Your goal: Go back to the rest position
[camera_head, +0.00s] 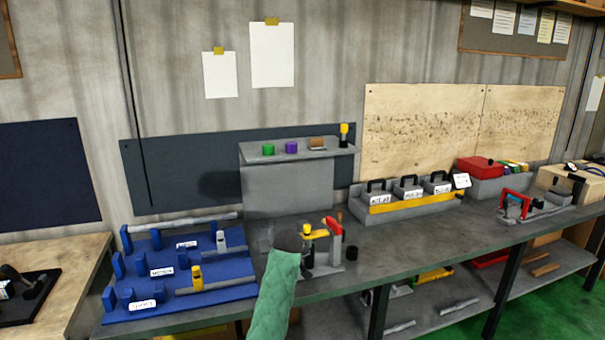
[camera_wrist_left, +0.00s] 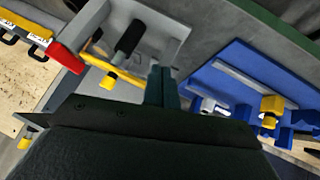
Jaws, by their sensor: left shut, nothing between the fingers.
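My left arm, in a green sleeve, reaches up from the bottom middle of the head view. Its dark left gripper (camera_head: 290,241) is over the bench, in front of the grey fixture with a red-tipped lever (camera_head: 332,228). In the left wrist view my left gripper (camera_wrist_left: 162,88) has its fingers together and empty. That fixture's grey plate (camera_wrist_left: 165,28) lies beyond the fingertips, with the blue rack (camera_wrist_left: 235,70) to the right. I cannot tell the exact gap between fingers and bench. My right gripper is in neither view.
The blue rack (camera_head: 150,285) with labels and grey shafts is left of my arm. A grey raised shelf (camera_head: 290,153) stands behind. Labelled grey boxes (camera_head: 380,200) and a red box (camera_head: 478,166) are to the right. Bare bench (camera_head: 420,240) lies right of the fixture.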

